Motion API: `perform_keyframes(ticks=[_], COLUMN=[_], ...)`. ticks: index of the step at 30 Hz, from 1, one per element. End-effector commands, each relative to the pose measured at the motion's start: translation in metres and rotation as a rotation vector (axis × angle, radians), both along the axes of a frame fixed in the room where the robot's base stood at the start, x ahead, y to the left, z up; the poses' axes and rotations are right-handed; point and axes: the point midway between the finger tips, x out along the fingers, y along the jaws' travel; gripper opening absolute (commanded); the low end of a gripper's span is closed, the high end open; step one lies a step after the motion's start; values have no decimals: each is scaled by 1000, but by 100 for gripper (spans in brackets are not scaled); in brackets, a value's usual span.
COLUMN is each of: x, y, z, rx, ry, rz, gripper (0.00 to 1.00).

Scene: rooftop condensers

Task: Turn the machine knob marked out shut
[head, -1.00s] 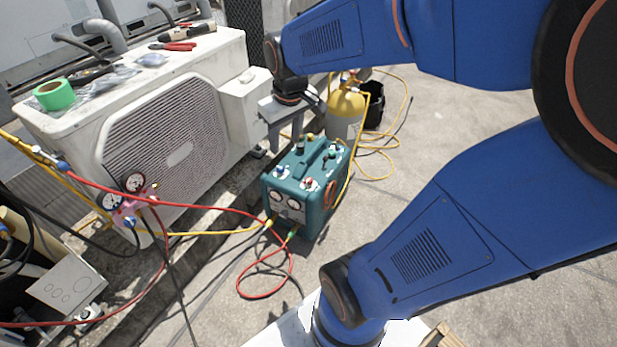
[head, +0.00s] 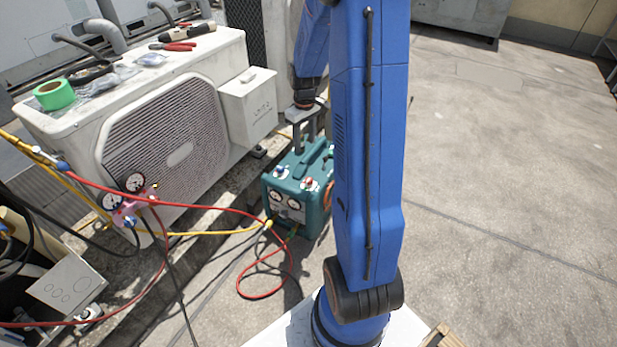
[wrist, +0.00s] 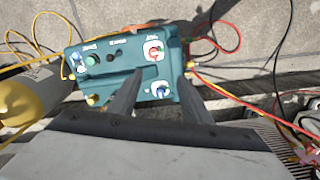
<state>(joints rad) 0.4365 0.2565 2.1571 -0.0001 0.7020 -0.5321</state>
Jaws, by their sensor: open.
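The teal machine (head: 318,212) stands on the ground beside the white condenser. Its top carries a blue knob (head: 281,172) and a red knob (head: 309,183). In the wrist view the red knob (wrist: 154,51) sits near the top edge of the machine and the blue knob (wrist: 159,92) is lower. The printed labels are too small to read surely. My gripper (head: 304,140) is open and empty, pointing down over the machine's top. In the wrist view its two fingers (wrist: 158,78) stand apart, with the blue knob showing between them; I cannot tell the height left.
The white condenser (head: 180,110) is close on the left, with its side box (head: 250,108) near my gripper. A gauge manifold (head: 128,205) and red hose (head: 215,207) lie left. A yellow cylinder (wrist: 35,95) is beside the machine. Pavement (head: 480,170) at right is clear.

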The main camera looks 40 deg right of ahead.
Motion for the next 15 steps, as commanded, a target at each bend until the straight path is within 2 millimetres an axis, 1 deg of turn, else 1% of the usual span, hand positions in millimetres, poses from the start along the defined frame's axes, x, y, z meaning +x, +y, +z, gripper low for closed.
perform_keyframes(ticks=[1, 3, 6, 11, 15], x=[2, 5, 7, 7, 7], y=[-7, -15, -21, -23, -23], z=[-10, -19, -28, -37, -53], rx=[4, 6, 10, 11, 12], ry=[9, 16, 22, 25, 26], rz=[0, 2, 5, 7, 7], gripper=[44, 44, 44, 44, 44])
